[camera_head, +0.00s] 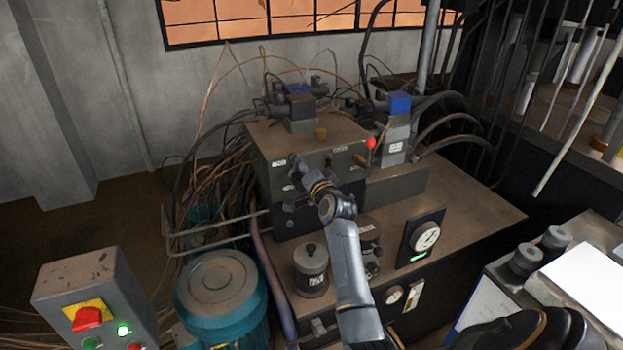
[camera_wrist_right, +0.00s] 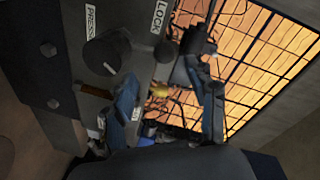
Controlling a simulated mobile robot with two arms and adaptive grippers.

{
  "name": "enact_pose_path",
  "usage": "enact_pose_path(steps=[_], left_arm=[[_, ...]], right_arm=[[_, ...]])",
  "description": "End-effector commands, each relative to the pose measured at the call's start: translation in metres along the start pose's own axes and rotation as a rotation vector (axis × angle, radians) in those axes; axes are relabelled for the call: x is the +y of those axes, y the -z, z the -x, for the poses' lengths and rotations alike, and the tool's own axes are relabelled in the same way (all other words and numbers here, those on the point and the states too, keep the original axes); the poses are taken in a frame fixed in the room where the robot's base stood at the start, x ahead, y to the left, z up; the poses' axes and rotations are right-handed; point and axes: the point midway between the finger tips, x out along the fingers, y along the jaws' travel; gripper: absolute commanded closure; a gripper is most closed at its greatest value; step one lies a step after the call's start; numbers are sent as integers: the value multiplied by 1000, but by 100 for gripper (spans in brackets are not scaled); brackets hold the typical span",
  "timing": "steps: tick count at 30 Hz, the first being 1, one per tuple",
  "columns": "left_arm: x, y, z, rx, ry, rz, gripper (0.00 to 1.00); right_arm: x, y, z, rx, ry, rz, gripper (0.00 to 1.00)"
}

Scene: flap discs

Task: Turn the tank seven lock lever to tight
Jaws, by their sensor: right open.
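A grey valve block (camera_head: 310,150) stands on the bench, with labels and a dark knob on its front. In the right wrist view, the label LOCK (camera_wrist_right: 160,17) sits near the round black knob (camera_wrist_right: 108,52), beside the label PRESS (camera_wrist_right: 91,21). A brass piece (camera_head: 320,134) on the block also shows between my fingers in the wrist view (camera_wrist_right: 159,90), apart from them. A copper-coloured stub (camera_wrist_right: 94,90) is left of the fingers. I cannot tell which part is the tank seven lock lever. My right gripper (camera_head: 294,162) is open and empty, close to the block. My left gripper is not in view.
A red ball knob (camera_head: 370,143) sticks out at the block's right. Cables (camera_head: 205,175) crowd the left. A control box (camera_head: 90,300) is front left.

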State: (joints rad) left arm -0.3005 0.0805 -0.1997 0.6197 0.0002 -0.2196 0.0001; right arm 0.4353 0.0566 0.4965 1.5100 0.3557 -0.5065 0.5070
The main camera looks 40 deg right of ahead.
Motion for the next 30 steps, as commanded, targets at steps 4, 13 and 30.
enact_pose_path(steps=[4,13,30], left_arm=[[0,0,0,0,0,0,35],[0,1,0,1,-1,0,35],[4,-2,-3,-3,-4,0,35]], right_arm=[[1,-1,32,0,-1,2,43],[1,-2,71,-3,-3,-1,43],[-2,-10,76,-19,-15,157,88]])
